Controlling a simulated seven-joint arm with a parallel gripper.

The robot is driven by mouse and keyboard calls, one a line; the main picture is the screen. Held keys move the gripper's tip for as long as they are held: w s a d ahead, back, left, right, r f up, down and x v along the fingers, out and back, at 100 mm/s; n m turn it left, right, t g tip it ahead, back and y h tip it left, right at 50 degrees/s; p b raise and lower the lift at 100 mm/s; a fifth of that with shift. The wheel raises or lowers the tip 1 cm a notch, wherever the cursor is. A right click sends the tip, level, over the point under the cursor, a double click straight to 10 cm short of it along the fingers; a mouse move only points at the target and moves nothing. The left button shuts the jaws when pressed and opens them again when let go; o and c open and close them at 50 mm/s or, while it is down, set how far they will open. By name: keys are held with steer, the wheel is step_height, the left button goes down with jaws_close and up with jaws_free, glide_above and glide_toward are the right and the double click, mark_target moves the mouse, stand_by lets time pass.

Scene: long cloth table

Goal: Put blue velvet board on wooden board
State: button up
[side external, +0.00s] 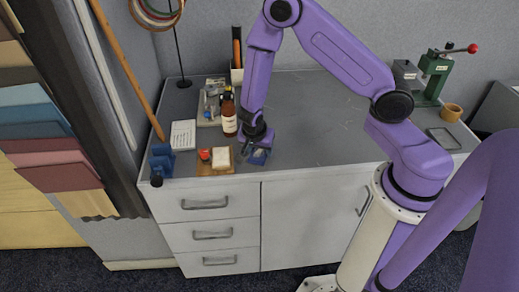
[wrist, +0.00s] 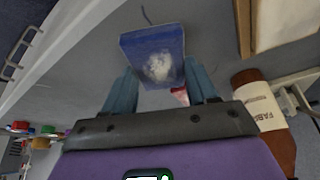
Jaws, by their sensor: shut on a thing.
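My gripper (side external: 256,146) is low over the front of the grey table top, shut on the blue velvet board (side external: 259,157). In the wrist view the small blue board (wrist: 152,38) sits between the two fingertips of my gripper (wrist: 160,75), with a pale worn patch on its face. I cannot tell whether it touches the table. The wooden board (side external: 214,170) lies just left of my gripper in the side view. It bears a white block and a small orange-red thing. A wood-edged thing (wrist: 243,25) at the wrist view's top right may be this board.
A brown bottle (side external: 229,118) stands close behind and left of my gripper. The table's middle is clear. A green press (side external: 434,72) stands at the back right.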

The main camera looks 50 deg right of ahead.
steer(key=shift+f, duration=0.25)
steer(key=shift+f, duration=0.2)
steer(key=o, duration=1.1)
steer(key=shift+c, duration=0.2)
